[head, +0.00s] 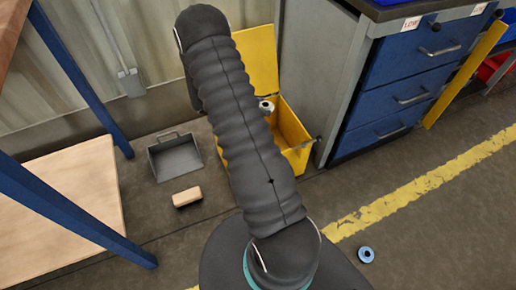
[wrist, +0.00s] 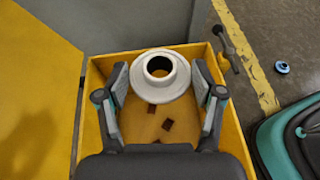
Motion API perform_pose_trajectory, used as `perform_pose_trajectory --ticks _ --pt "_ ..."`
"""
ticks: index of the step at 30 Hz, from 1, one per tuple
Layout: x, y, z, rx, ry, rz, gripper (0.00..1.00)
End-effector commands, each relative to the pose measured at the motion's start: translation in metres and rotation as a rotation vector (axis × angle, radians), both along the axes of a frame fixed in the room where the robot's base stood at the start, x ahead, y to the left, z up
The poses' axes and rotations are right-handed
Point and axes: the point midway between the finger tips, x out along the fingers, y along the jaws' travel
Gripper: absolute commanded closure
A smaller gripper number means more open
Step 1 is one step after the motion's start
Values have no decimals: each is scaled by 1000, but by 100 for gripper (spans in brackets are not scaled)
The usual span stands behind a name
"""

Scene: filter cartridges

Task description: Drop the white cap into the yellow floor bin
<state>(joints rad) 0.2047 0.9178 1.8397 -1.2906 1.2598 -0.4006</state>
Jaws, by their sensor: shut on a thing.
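The white cap (wrist: 160,90), a round flanged piece with a dark hole, is between the fingers of my gripper (wrist: 165,88) in the wrist view. My gripper is shut on it. The yellow floor bin (wrist: 236,122) stands open below, and the cap shows over its inside. In the head view the cap (head: 266,105) shows just right of my arm, above the bin (head: 290,122). My arm hides the gripper and part of the bin there. The bin's raised lid (wrist: 35,85) is at the left in the wrist view.
Small dark brown pieces (wrist: 167,125) lie in the bin. A blue drawer cabinet (head: 405,85) stands to its right. A grey dustpan (head: 175,157) and a tan block (head: 187,197) lie left on the floor. A blue ring (head: 366,254) lies by the yellow floor line.

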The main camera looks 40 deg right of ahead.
Motion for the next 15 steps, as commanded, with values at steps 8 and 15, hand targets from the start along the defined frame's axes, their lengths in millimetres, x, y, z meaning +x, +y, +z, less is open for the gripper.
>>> perform_pose_trajectory --ticks 8,15 --pt "0 0 -33 1 0 2 54" --pt "0 0 -50 1 0 2 54"
